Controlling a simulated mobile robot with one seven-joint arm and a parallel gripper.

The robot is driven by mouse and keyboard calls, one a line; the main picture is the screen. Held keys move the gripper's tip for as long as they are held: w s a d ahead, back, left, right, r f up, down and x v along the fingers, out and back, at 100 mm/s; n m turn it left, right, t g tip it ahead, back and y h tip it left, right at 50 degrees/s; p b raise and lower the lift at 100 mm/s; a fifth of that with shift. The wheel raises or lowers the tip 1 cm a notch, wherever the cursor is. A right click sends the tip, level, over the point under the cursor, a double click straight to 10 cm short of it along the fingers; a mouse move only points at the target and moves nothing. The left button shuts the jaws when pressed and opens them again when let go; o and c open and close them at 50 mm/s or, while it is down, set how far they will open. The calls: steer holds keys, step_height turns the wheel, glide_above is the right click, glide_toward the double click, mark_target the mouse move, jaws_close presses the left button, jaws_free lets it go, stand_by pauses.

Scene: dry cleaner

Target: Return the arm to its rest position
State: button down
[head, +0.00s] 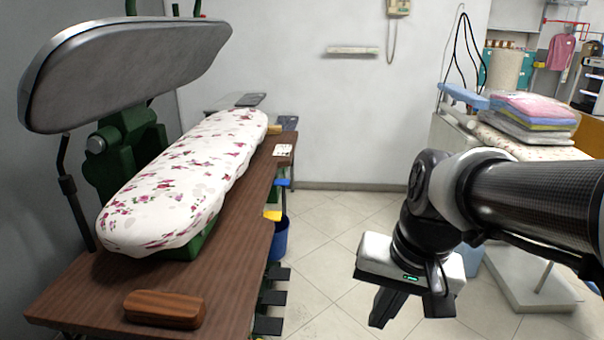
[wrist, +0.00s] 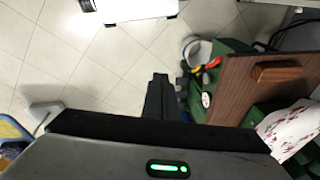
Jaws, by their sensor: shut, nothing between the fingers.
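My gripper (head: 384,306) hangs at the lower right of the head view, pointing down over the tiled floor, to the right of the wooden press table. It is shut and empty. In the wrist view its dark fingers (wrist: 160,97) show together in the middle, with floor tiles beyond them. My arm comes in from the right edge of the head view and bends down at the wrist. The gripper touches nothing that I can see.
A press table (head: 245,225) stands at left with a floral pad (head: 185,180), a raised metal press head (head: 130,68) and a brown wooden block (head: 164,309). A blue bucket (head: 280,238) stands beside it. Folded cloths (head: 535,118) lie behind my arm. The middle floor is clear.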

steer(key=s+d+r+n+t+p, duration=0.1)
steer(key=r+p, duration=0.9)
steer(key=r, duration=0.3)
steer(key=s+d+r+n+t+h+p, duration=0.1)
steer(key=s+r+t+p, duration=0.1)
steer(key=r+p, duration=0.9)
step_height(320, 180, up, 3)
steer(key=shift+f+n, duration=0.15)
steer(key=shift+n, duration=0.25)
steer(key=shift+s, duration=0.1)
steer(key=shift+a, duration=0.2)
